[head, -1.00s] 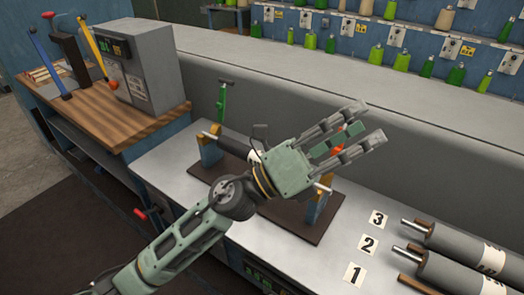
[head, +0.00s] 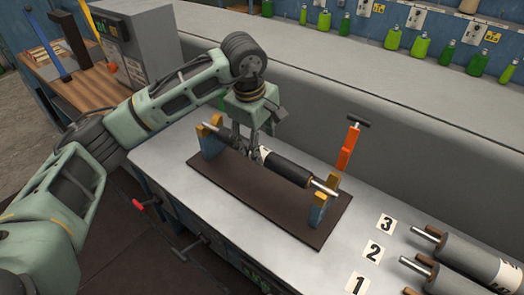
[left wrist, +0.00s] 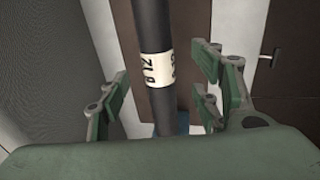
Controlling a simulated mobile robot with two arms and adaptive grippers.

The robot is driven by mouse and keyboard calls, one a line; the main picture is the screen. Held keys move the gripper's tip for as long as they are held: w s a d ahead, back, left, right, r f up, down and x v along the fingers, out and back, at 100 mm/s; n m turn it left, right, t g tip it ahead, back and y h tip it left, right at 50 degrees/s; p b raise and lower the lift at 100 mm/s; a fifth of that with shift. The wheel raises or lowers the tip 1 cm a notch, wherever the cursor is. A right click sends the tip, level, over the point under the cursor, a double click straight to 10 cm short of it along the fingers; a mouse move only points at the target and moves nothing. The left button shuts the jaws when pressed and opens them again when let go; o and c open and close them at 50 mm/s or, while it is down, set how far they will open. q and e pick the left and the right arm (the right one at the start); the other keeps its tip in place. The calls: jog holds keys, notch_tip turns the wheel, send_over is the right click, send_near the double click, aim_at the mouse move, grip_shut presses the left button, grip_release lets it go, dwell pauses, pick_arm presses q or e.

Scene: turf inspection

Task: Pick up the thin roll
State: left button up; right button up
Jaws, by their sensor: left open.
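The thin roll (head: 287,168) is dark with a white printed label and a metal shaft. It rests across two uprights of a stand on a dark base plate (head: 243,200). My left gripper (head: 254,148) points down over the roll at its label, left of the roll's middle. In the left wrist view the roll (left wrist: 152,28) and its label (left wrist: 158,70) run between the spread fingers of the gripper (left wrist: 160,98). The fingers are open, with gaps on both sides of the roll. Whether the fingertips reach below the roll is unclear. My right gripper is not in view.
An orange-handled tool (head: 348,148) stands behind the stand's right end. Thicker grey rolls (head: 465,258) lie at the right beside number cards 1, 2 and 3 (head: 386,223). A grey control box (head: 137,45) stands at the back left. The bench between stand and cards is clear.

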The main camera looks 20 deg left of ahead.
pick_arm(q)
jog(key=f, duration=0.2)
jog(key=w+f+p, duration=0.1)
jog(key=f, duration=0.1)
jog(key=shift+w+a+f+p, duration=0.1)
jog(key=shift+w+f+p, duration=0.05)
jog(key=shift+f+p, duration=0.15)
jog(key=shift+w+f, duration=0.1)
jog(key=shift+f, duration=0.35)
jog(key=shift+r, duration=0.15)
grip_shut()
